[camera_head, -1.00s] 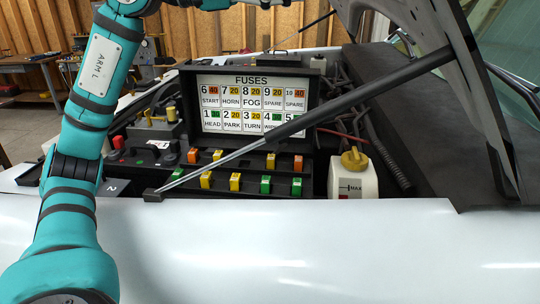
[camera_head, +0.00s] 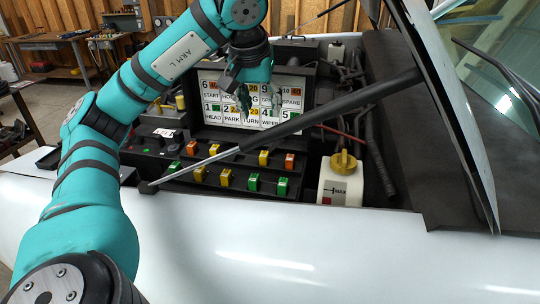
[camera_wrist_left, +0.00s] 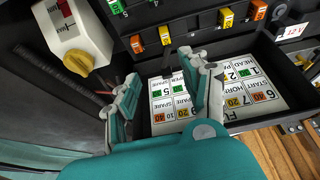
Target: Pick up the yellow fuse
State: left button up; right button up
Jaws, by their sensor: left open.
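Several yellow fuses stand upright in two rows in the black fuse box; one front-row yellow fuse (camera_head: 225,178) and one back-row yellow fuse (camera_head: 264,158) are clear in the head view. In the left wrist view, yellow fuses (camera_wrist_left: 165,35) sit beyond the fingertips, between orange fuses. I cannot tell which yellow fuse is meant. My left gripper (camera_head: 258,100) is open and empty, in front of the fuse chart and above the back row. Its two fingers (camera_wrist_left: 160,70) are spread apart in the wrist view, touching no fuse. My right gripper is not in view.
The open lid with the FUSES chart (camera_head: 222,117) stands behind the fuses. A grey hood strut (camera_head: 300,123) slants across above the box. A white reservoir with a yellow cap (camera_head: 342,161) stands at the right. The white fender (camera_head: 300,245) is in front.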

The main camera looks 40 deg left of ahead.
pick_arm(q)
notch_tip(320, 180, down, 3)
jog(key=b, duration=0.3)
send_near(264, 152)
jog(key=x, duration=0.3)
jog(key=shift+w+d+f, duration=0.1)
jog(key=shift+d+f, duration=0.15)
jog(key=shift+f, duration=0.1)
jog(key=shift+w+a+f+p, duration=0.15)
jog(key=shift+a+f+p, duration=0.05)
jog(key=shift+f+p, duration=0.2)
jog(key=shift+a+p+x, duration=0.1)
jog(key=shift+p+x, duration=0.4)
jog(key=shift+x, duration=0.7)
jog(key=shift+a+p+x, duration=0.15)
jog(key=shift+p+x, duration=0.3)
jog(key=shift+x, duration=0.7)
jog(key=shift+w+r, duration=0.15)
jog(key=c, duration=0.9)
jog(key=shift+c, duration=0.2)
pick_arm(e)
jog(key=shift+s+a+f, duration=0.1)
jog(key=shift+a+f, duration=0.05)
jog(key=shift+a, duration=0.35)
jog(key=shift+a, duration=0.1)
pick_arm(q)
jog(key=shift+r, duration=0.1)
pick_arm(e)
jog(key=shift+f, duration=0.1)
